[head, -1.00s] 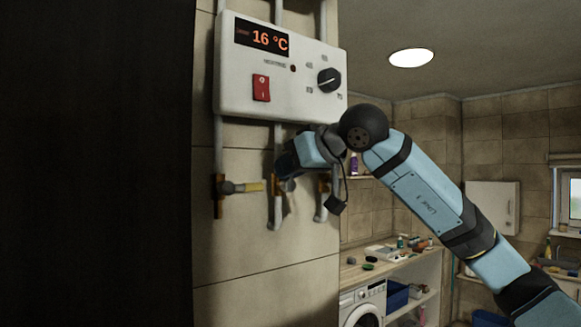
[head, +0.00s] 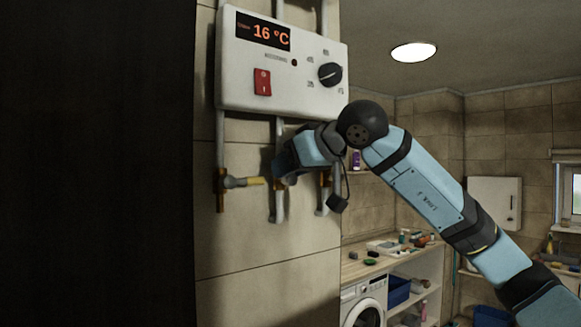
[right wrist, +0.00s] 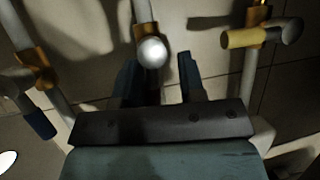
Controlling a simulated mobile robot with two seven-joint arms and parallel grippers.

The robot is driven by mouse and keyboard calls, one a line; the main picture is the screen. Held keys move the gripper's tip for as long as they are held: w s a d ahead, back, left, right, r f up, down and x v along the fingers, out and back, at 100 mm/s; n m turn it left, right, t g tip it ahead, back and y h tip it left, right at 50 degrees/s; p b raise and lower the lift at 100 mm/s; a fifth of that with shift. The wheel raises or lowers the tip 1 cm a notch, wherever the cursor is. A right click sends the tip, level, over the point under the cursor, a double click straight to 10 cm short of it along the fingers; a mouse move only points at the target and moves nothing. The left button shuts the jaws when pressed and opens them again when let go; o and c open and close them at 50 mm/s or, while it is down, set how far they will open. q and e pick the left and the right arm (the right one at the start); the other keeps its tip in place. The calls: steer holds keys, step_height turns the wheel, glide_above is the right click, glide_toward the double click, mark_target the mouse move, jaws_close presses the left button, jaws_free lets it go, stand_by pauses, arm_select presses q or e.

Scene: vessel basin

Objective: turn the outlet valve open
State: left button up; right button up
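Three brass valves sit on pipes under a white control box. The left valve has a yellow handle (head: 247,182) pointing right. The middle valve (head: 278,205) is mostly hidden behind my right gripper (head: 284,170). The right valve (head: 325,183) is partly hidden by my wrist. No label tells which is the outlet valve. In the right wrist view my right gripper (right wrist: 158,80) is open, its dark fingers on either side of the middle pipe. The middle valve's round pale knob (right wrist: 151,52) lies just beyond the fingertips; contact is unclear. The yellow handle (right wrist: 245,38) is at right, a blue handle (right wrist: 38,124) at left.
The control box (head: 280,65) reads 16 °C, with a red switch (head: 262,82) and black dial (head: 330,75), close above my wrist. A dark surface fills the left side. A counter (head: 400,262) and washing machine (head: 363,302) stand farther back right.

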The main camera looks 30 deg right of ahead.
steer(key=shift+s+r, duration=0.1)
steer(key=shift+r, duration=0.05)
steer(key=b+v, duration=0.3)
steer(key=v, duration=1)
steer(key=shift+s, duration=0.3)
steer(key=shift+d, duration=0.1)
